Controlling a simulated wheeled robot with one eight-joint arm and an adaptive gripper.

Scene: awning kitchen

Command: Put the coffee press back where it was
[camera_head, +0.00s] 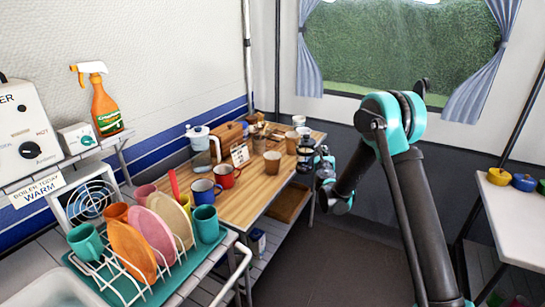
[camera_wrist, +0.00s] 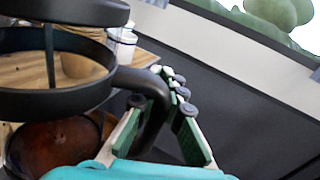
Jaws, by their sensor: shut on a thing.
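The coffee press (camera_head: 305,154) is a dark, black-framed pot at the right side of the wooden table in the head view. In the wrist view the coffee press (camera_wrist: 60,100) fills the left side, with black bands and dark brown contents low down. My gripper (camera_wrist: 160,110) is shut on its black curved handle, which passes between the two green-padded fingers. In the head view my gripper (camera_head: 317,166) is just right of the press, near the table's edge. The press looks roughly upright; I cannot tell whether its base touches the table.
A dish rack (camera_head: 150,285) stands at the front left. Bare wood shows at the table's front right.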

